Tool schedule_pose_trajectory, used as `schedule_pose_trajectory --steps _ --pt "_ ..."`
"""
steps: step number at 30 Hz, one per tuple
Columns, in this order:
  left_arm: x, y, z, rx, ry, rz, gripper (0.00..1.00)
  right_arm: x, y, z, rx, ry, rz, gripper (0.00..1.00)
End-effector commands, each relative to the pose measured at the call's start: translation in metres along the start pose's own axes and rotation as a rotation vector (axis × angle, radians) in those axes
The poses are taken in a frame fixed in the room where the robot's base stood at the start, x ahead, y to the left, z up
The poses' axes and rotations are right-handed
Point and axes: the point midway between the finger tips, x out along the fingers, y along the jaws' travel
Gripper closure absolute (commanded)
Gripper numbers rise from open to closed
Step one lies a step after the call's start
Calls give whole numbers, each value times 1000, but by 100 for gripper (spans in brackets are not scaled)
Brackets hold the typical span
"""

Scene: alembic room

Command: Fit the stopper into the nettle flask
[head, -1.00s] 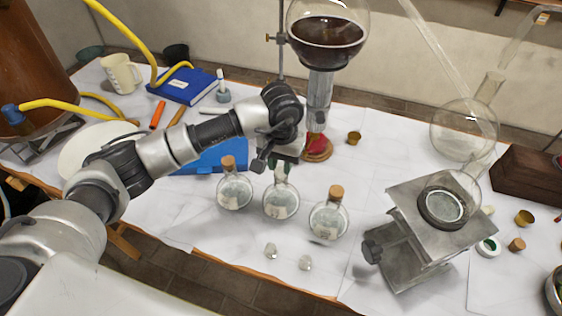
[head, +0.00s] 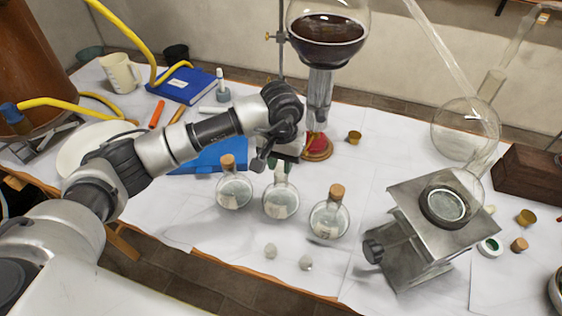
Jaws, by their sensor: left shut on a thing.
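Three round clear flasks stand in a row on the white-covered table. The left flask (head: 234,192) and the right flask (head: 329,219) each have a cork in the neck. The middle flask (head: 281,201) shows no cork; its mouth is just under my left gripper (head: 281,167). The gripper points down and is shut at the top of that neck. The stopper is mostly hidden between the fingers, so I cannot tell how deep it sits. The flask labels are too small to read, so I cannot tell which is nettle. My right gripper is not in view.
Two small clear pieces (head: 270,250) lie in front of the flasks. A metal jack stand (head: 405,257) stands to the right. A stand with a large dark-filled glass bulb (head: 327,38) rises behind. A blue tray (head: 215,157) lies behind the left flask.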

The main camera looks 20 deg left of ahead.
Motion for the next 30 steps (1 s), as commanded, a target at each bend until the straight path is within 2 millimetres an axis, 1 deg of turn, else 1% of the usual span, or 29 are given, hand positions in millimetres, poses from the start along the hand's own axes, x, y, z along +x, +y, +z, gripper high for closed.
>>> schedule_pose_trajectory --steps 14,15,19,20,25,26,27,30 --pt "0 0 0 0 1 0 93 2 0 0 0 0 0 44" --pt "0 0 0 0 1 0 68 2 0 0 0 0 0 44" --pt "0 0 0 0 1 0 48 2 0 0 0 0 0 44" --pt "0 0 0 0 1 0 44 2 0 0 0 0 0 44" --pt "0 0 0 0 1 0 44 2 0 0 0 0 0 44" --pt "0 0 0 0 0 0 42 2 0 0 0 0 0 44" --pt "0 0 0 0 0 0 36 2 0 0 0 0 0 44" --pt "0 0 0 0 0 0 23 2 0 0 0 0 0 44"
